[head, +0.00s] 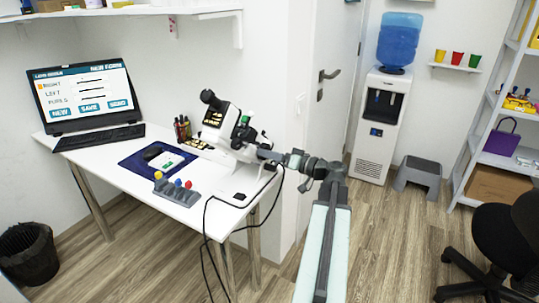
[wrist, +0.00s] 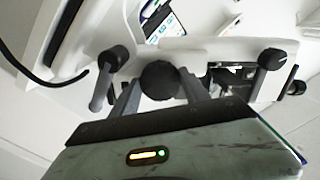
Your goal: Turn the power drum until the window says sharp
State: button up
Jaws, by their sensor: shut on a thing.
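The white lens-measuring device (head: 228,138) stands at the right end of the desk, its black eyepiece (head: 211,99) tilted up to the left. My gripper (head: 268,154) reaches its right side. In the wrist view, my gripper (wrist: 160,92) has its two dark fingers on either side of a round black knob, which looks like the power drum (wrist: 159,77); it is shut on it. Black-ended levers or knobs show to the left (wrist: 113,58) and right (wrist: 272,59). I cannot make out a window reading in either view.
A black cable hangs off the desk's right end. A water cooler (head: 378,130) stands behind to the right.

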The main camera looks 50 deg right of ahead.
jog(key=m, duration=0.5)
jog(key=shift+m, duration=0.3)
jog(key=shift+r+m, duration=0.1)
jog(key=shift+m, duration=2.1)
jog(key=o, duration=1.4)
jog(key=shift+c, duration=0.2)
jog(key=shift+s, duration=0.15)
